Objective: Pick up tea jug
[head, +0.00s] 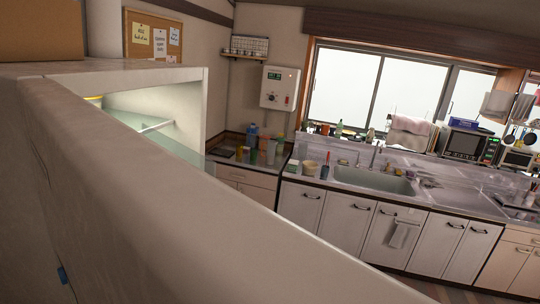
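I cannot make out a tea jug in the head view. A pale fridge (165,71) stands at the left, its lit interior showing past a large pale door (190,215) that stands open across the foreground. A glass shelf (157,127) and a sliver of something yellow (94,99) show inside. The door hides most of the interior. My gripper is not in view.
A cardboard box (40,30) sits on top of the fridge. A counter with a sink (375,183) runs along the back right. Several small containers crowd the corner counter (222,160). Only a strip of floor (400,292) shows at the bottom.

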